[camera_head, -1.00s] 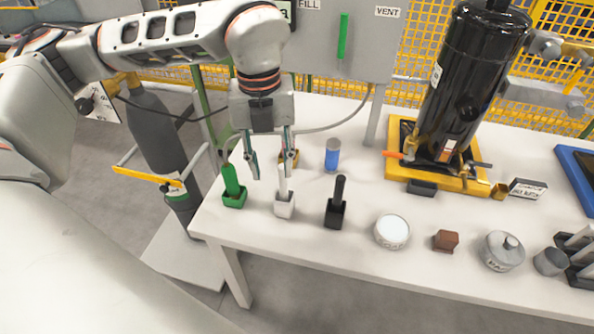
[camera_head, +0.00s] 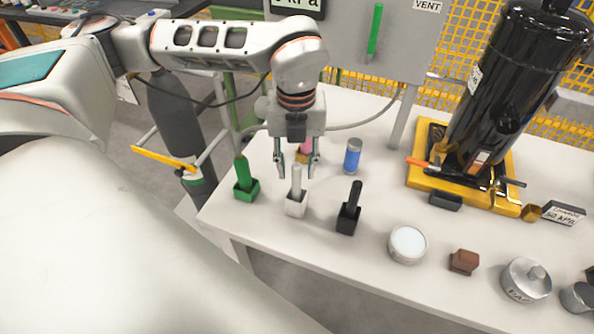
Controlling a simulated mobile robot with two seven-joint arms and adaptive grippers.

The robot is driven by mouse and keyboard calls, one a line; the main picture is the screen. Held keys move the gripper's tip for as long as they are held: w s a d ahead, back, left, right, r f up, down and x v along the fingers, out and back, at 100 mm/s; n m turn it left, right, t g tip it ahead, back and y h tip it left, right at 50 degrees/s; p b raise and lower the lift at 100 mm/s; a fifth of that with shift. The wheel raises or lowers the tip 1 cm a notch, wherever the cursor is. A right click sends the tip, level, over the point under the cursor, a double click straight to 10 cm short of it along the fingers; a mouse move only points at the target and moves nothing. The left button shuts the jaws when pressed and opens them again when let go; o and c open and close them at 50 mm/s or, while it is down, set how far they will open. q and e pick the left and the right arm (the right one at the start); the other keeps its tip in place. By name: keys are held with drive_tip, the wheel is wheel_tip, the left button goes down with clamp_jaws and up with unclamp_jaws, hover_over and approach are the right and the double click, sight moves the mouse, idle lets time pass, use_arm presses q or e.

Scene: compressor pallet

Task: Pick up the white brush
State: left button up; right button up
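The white brush (camera_head: 297,180) stands upright in a white square holder (camera_head: 296,206) near the front left of the table. My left gripper (camera_head: 297,171) points down over it, with its fingers apart on either side of the brush handle. I see no finger clearly touching the handle. A green brush (camera_head: 243,172) in a green holder stands to the left, and a black brush (camera_head: 354,197) in a black holder to the right. My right gripper is out of view.
A blue cylinder (camera_head: 352,156) stands behind, right of the gripper. A round white-topped tin (camera_head: 407,245), a brown block (camera_head: 464,262) and a grey lidded weight (camera_head: 526,281) line the front edge. A black compressor (camera_head: 507,90) stands on a yellow pallet (camera_head: 426,140).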

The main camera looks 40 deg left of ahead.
use_arm(q)
drive_tip(key=shift+f, duration=0.15)
clamp_jaws()
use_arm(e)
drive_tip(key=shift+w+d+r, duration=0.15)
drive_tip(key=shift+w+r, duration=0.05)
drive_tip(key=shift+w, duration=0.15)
